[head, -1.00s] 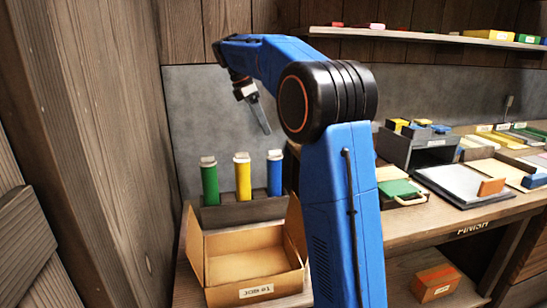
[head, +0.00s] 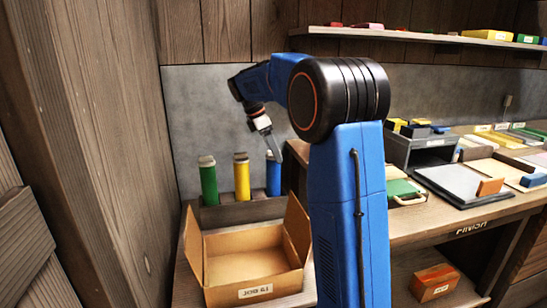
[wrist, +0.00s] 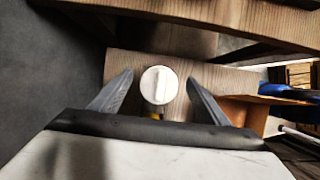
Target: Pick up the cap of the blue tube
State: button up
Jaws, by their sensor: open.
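The blue tube (head: 273,179) stands upright in the rack at the right end of a row of three. Its pale cap (head: 269,155) is partly hidden by my gripper (head: 276,153), which points down at its top. In the wrist view, a round white cap (wrist: 159,85) with a ridge across it lies between the two spread fingers of my gripper (wrist: 160,78). Gaps show on both sides, and the fingers look clear of it. The tube body under this cap is hidden; a small yellow patch shows just below it.
The yellow tube (head: 242,178) and green tube (head: 209,182) stand to the left in the same rack (head: 225,216). An open cardboard box (head: 246,293) sits in front. A dark organiser (head: 425,150) is to the right. The wooden wall (head: 85,140) is close on the left.

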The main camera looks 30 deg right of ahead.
jog(key=shift+f, duration=0.1)
jog(key=c, duration=1.1)
